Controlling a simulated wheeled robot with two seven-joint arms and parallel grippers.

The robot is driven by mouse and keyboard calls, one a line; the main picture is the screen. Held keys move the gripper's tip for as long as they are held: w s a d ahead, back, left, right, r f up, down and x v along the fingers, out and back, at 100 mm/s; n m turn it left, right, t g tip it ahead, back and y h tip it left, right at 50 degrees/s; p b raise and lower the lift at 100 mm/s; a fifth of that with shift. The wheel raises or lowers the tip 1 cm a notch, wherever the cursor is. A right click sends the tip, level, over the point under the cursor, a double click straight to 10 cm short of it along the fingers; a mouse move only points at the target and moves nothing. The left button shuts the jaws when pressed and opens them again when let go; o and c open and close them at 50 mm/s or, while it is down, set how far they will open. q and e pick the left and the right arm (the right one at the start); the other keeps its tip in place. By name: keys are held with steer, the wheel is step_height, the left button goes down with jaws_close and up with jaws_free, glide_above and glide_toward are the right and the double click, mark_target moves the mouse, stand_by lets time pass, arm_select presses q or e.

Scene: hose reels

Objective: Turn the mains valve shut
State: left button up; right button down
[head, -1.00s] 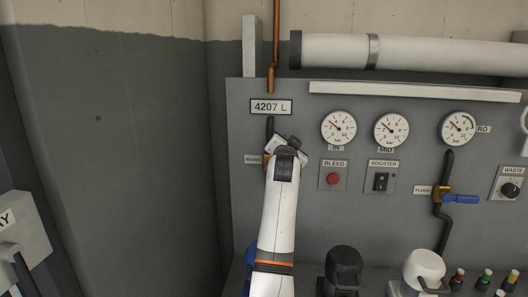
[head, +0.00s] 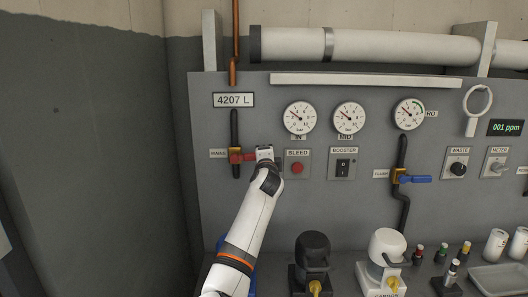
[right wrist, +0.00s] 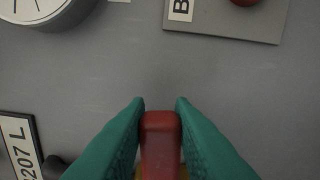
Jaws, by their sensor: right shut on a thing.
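The mains valve (head: 235,170) is a brass body on a short black vertical pipe, beside a label reading MAINS, at the left of the panel in the head view. Its red handle (head: 243,157) points right, level, across the pipe. My right gripper (head: 262,153) is at the handle's outer end. In the right wrist view, the green fingers of my right gripper (right wrist: 160,104) are shut on the red handle (right wrist: 160,140), one on each side. The valve body is mostly hidden there. My left gripper is not in view.
The red BLEED button (head: 297,169) is close to the right of my gripper. The BOOSTER switch (head: 342,167) and blue FLUSH valve handle (head: 416,179) lie farther right. Gauges (head: 300,117) are above. Capped units (head: 312,252) stand on the shelf below.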

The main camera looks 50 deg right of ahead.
steer(key=shift+w+f+m, duration=0.1)
steer(key=shift+f+m, duration=0.25)
steer(key=shift+m, duration=0.25)
steer(key=c, duration=1.6)
jaws_free()
steer(key=o, duration=0.3)
steer(key=shift+w+f, duration=0.15)
steer(key=shift+o, duration=0.3)
steer(key=shift+w+d+f, duration=0.1)
steer(key=shift+w+f, duration=0.05)
steer(key=shift+s, duration=0.25)
steer(key=b+v, duration=0.2)
steer(key=v, duration=1)
steer(key=shift+w, duration=0.15)
